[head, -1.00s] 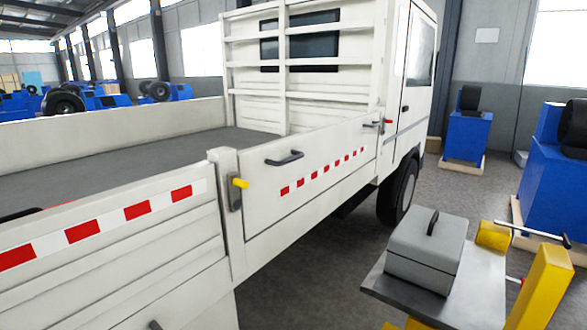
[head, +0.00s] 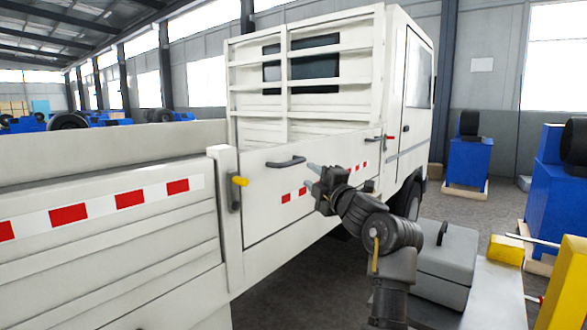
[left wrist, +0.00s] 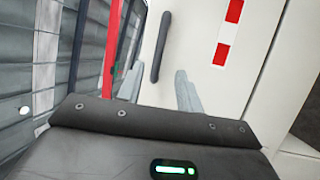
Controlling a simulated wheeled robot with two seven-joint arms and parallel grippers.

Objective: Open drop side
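The drop side (head: 262,205) is a white panel on the truck bed, standing upright and closed, with red marks. Its dark bar handle (head: 285,162) is near the top edge. A yellow-tipped latch (head: 239,181) sits on the post at its left end, and a red-tipped latch (head: 389,138) at its right end. My left gripper (head: 309,178) is open and empty, just right of the handle and in front of the panel. In the left wrist view the handle (left wrist: 160,47) shows beyond and between the parted fingers (left wrist: 159,70), apart from them. My right gripper is out of view.
A grey case (head: 443,265) on a bench stands right of my left arm, with a yellow frame (head: 566,290) beside it. Blue machines (head: 468,160) stand farther right. A second side panel (head: 110,235) adjoins on the left.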

